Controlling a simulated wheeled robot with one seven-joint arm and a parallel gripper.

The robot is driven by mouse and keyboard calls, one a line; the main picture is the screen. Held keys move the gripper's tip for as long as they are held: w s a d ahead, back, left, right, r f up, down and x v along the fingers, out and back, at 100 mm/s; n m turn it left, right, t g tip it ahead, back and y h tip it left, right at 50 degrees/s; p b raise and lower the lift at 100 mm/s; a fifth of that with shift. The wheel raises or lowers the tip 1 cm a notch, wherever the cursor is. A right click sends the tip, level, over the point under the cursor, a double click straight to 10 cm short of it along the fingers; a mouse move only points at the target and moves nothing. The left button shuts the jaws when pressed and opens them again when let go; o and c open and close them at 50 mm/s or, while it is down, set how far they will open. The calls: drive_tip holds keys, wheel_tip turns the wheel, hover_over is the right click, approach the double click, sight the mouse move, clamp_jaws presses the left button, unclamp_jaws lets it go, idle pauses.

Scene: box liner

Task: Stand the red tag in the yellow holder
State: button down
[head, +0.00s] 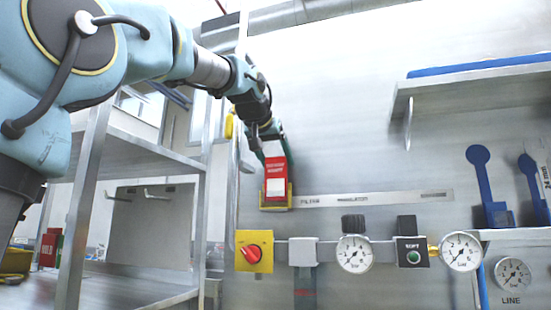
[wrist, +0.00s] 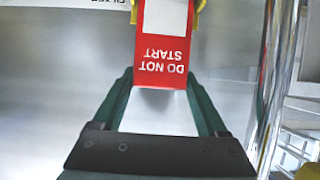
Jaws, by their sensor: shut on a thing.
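The red tag (head: 276,165) stands upright with a white panel and white lettering. In the wrist view the tag (wrist: 162,77) reads "DO NOT START" upside down. The yellow holder (head: 289,195) is on the wall at the left end of a labelled strip. The tag's lower end lies between the holder's yellow sides (wrist: 200,7); I cannot tell whether it is fully seated. My gripper (wrist: 159,76) is shut on the tag's upper end, one dark green finger at each side edge. In the head view my gripper (head: 274,142) reaches the tag from above.
Below the holder are a yellow plate with a red knob (head: 254,252) and gauges (head: 354,253) on a pipe. A shelf (head: 480,82) and blue tools (head: 485,185) are at right. A metal rack (head: 85,200) stands at left, with red and green boxes (head: 48,248).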

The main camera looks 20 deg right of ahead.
unclamp_jaws()
idle(0.3)
drive_tip(key=b+v, duration=0.2)
drive_tip(key=v, duration=0.9)
drive_tip(key=shift+f, duration=0.15)
idle(0.4)
